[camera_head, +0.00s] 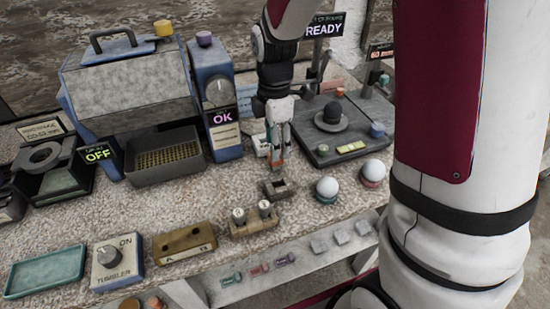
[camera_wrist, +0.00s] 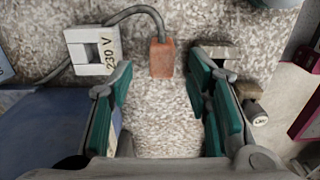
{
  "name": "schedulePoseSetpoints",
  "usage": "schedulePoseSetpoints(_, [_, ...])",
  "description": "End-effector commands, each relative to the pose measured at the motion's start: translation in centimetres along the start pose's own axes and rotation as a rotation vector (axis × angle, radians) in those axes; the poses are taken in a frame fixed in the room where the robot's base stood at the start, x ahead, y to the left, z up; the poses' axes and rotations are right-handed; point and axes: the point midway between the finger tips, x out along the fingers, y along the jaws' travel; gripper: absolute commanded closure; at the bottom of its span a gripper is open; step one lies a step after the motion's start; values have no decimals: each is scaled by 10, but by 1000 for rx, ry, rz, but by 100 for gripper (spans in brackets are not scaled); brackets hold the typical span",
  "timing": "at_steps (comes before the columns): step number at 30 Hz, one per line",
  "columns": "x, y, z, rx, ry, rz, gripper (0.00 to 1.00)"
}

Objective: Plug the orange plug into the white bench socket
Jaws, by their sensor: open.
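The orange plug (camera_wrist: 162,58) lies on the speckled bench top in the wrist view, with a grey cable (camera_wrist: 130,12) leaving its far end. The white bench socket (camera_wrist: 80,52), marked 230 V, stands to the left of the plug and apart from it. In the head view the socket (camera_head: 261,145) shows partly behind my gripper (camera_head: 279,150). My gripper (camera_wrist: 163,82) is open and empty, its teal finger pads on either side of the plug's line. The plug sits ahead of the fingertips, centred between them and not gripped.
A blue machine (camera_head: 218,100) with an OK display stands left of my gripper. A dark platform (camera_head: 340,135) is to its right. A small open box (camera_head: 278,189), a wooden block with two knobs (camera_head: 254,222) and two white spheres (camera_head: 327,187) lie in front.

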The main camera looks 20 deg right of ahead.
Motion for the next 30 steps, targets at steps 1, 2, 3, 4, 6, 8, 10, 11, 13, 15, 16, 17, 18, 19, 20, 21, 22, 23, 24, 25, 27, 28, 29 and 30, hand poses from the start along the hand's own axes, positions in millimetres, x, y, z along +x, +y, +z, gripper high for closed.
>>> schedulePoseSetpoints(1, [3,0,0,0,0,0,55])
schedulePoseSetpoints(2, [4,0,0,0,0,1,55])
schedulePoseSetpoints(3, [6,0,0,0,0,0,55])
schedulePoseSetpoints(4, [8,0,0,0,0,0,55])
schedulePoseSetpoints(6, [16,-1,-1,-1,0,-2,55])
schedulePoseSetpoints(8, [26,-2,-1,-1,0,-4,55])
schedulePoseSetpoints(10, [36,-2,0,0,-1,-3,55])
schedulePoseSetpoints(11, [41,-2,0,0,-1,-3,55])
schedulePoseSetpoints(13, [49,-2,0,0,0,-2,55])
schedulePoseSetpoints(15, [54,-2,0,0,0,0,55])
schedulePoseSetpoints(16, [55,-2,0,0,0,0,55])
schedulePoseSetpoints(17, [56,-2,0,0,0,0,55])
schedulePoseSetpoints(18, [57,-2,0,0,0,0,55])
schedulePoseSetpoints(19, [57,-2,0,0,0,0,55])
schedulePoseSetpoints(20, [56,-2,0,0,0,1,55])
schedulePoseSetpoints(21, [56,-2,0,0,0,1,55])
schedulePoseSetpoints(22, [56,-2,0,0,0,1,55])
schedulePoseSetpoints(23, [56,-2,0,0,0,1,55])
schedulePoseSetpoints(24, [56,-1,0,0,0,1,60])
schedulePoseSetpoints(25, [56,-1,0,0,0,1,66])
schedulePoseSetpoints(27, [56,-1,0,0,0,1,82])
schedulePoseSetpoints(28, [56,-1,0,0,0,1,89])
schedulePoseSetpoints(29, [56,-1,0,0,0,1,96])
schedulePoseSetpoints(30, [56,-1,0,0,0,1,100])
